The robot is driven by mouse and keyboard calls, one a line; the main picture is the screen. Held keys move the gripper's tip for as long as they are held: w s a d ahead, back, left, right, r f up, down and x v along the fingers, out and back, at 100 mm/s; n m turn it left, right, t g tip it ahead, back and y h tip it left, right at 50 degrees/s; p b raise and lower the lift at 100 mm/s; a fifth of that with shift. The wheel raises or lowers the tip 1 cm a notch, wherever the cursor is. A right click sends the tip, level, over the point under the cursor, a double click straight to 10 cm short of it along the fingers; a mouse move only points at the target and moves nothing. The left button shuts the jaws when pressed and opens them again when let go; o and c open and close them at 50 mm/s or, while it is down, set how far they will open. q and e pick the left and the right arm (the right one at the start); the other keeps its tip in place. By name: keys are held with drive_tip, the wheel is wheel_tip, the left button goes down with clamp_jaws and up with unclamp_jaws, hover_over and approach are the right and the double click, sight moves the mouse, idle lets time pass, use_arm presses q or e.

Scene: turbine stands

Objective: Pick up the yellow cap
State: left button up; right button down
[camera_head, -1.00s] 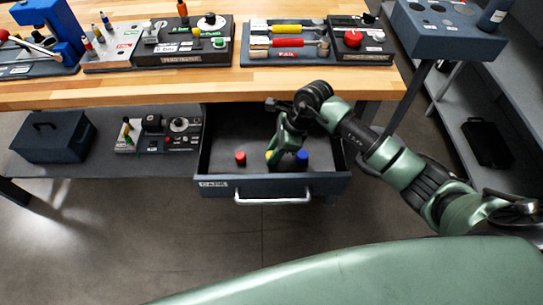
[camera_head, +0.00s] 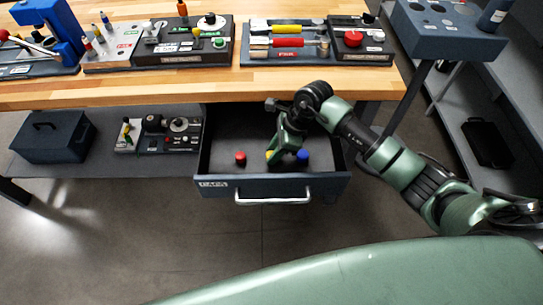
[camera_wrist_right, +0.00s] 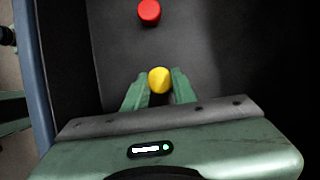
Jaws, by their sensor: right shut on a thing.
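The yellow cap (camera_wrist_right: 160,79) sits between the two fingertips of my right gripper (camera_wrist_right: 159,88) in the right wrist view. The gripper is shut on it, inside the open drawer. In the head view only a sliver of the yellow cap (camera_head: 269,155) shows beside the right gripper (camera_head: 280,152), which reaches down into the drawer (camera_head: 222,130). I cannot tell whether the cap still touches the drawer floor. My left gripper is not in view.
A red cap (camera_head: 240,158) lies in the drawer left of the gripper, and a blue cap (camera_head: 303,155) lies close on its right. The drawer front with its handle (camera_head: 272,199) faces me. The wooden bench top (camera_head: 190,88) overhangs the drawer's back.

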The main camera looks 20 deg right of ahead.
wheel_tip(320, 180, up, 20)
drive_tip(key=b, duration=0.2)
idle(0.5)
drive_tip(key=c, duration=2.1)
unclamp_jaws()
clamp_jaws()
